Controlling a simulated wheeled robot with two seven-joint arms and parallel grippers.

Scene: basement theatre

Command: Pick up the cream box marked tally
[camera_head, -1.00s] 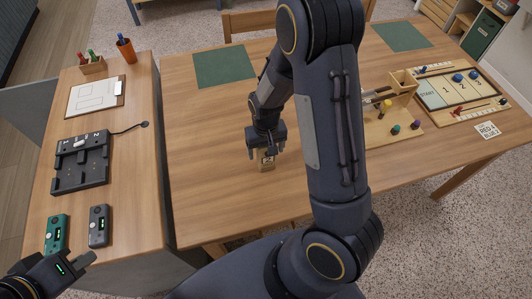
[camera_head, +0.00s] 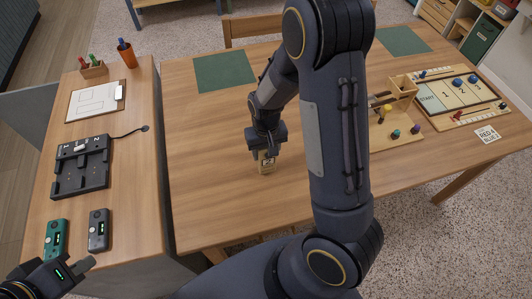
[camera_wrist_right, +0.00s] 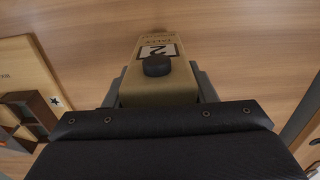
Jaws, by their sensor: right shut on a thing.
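A small cream box (camera_head: 266,167) stands upright on the wooden table, below my right gripper (camera_head: 266,152). In the right wrist view the box (camera_wrist_right: 165,88) shows a dark-framed figure that looks like a 2, a round black knob, and small lettering too blurred to read surely. My right gripper (camera_wrist_right: 158,93) is shut on the box, with a finger on each side. The box's base seems to be on the table. My left gripper (camera_head: 85,268) is at the bottom left corner, partly cut off, near two handheld devices; its opening is unclear.
A side table at left holds a black dock (camera_head: 80,167), green device (camera_head: 56,239), grey device (camera_head: 98,230), clipboard (camera_head: 95,100) and orange cup (camera_head: 127,53). At right are a game board (camera_head: 450,97) and a wooden tray (camera_head: 395,132). Table around the box is clear.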

